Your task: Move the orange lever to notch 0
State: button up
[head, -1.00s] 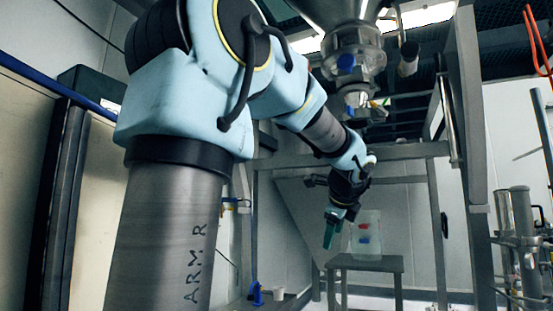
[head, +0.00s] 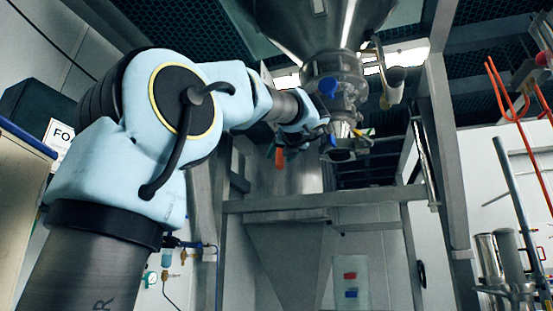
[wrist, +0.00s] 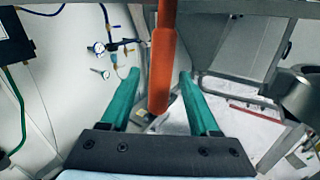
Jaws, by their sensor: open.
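The orange lever (wrist: 161,62) hangs down from the top of the wrist view, with its rounded end between the two green fingers of my gripper (wrist: 158,78). The fingers stand apart on either side of it, with a gap showing on each side. In the head view the orange lever (head: 279,158) shows as a small upright bar beside the end of my arm, below the sifter body (head: 335,68). My gripper's fingers are hard to make out there. No notch marks or numbers can be read.
A blue knob (head: 328,87) and metal fittings sit on the sifter to the right of my wrist. A grey frame beam (head: 330,198) crosses below. A round dark metal part (wrist: 306,92) is at the right of the wrist view. Gauges (wrist: 99,47) are on the left wall.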

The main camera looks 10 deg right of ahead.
jog(key=shift+w+a+p, duration=0.15)
jog(key=shift+w+p, duration=0.2)
jog(key=shift+w, duration=1.7)
jog(key=shift+c, duration=0.2)
grip_shut()
